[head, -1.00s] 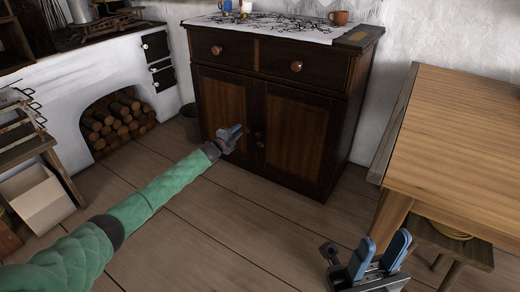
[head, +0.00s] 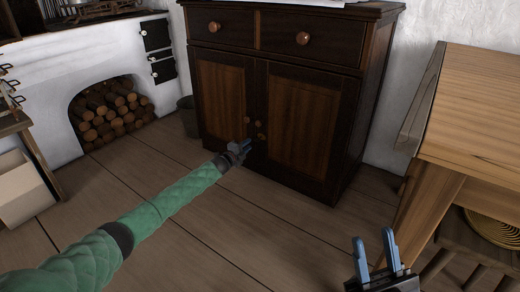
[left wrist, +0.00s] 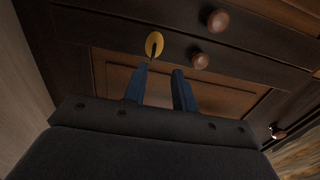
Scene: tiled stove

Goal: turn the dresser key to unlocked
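The dark wooden dresser (head: 300,127) stands at the back, its two lower doors closed. On the doors are two small round knobs and a small brass piece (head: 261,137) at the key's place. The left wrist view shows it as a brass oval (left wrist: 154,44) with a dark slit; I cannot tell key from lock plate or how it is turned. My left gripper (head: 244,146) is in front of the doors, just left of and below the brass piece. In the left wrist view its blue fingers (left wrist: 158,72) are apart and empty, short of the oval. My right gripper (head: 374,241) is open and empty at the lower right.
A wooden table (head: 480,120) stands at the right, near my right gripper. A white stove (head: 50,80) with a firewood niche is at the left, and a dark bucket (head: 187,117) stands beside the dresser. The floor before the dresser is clear.

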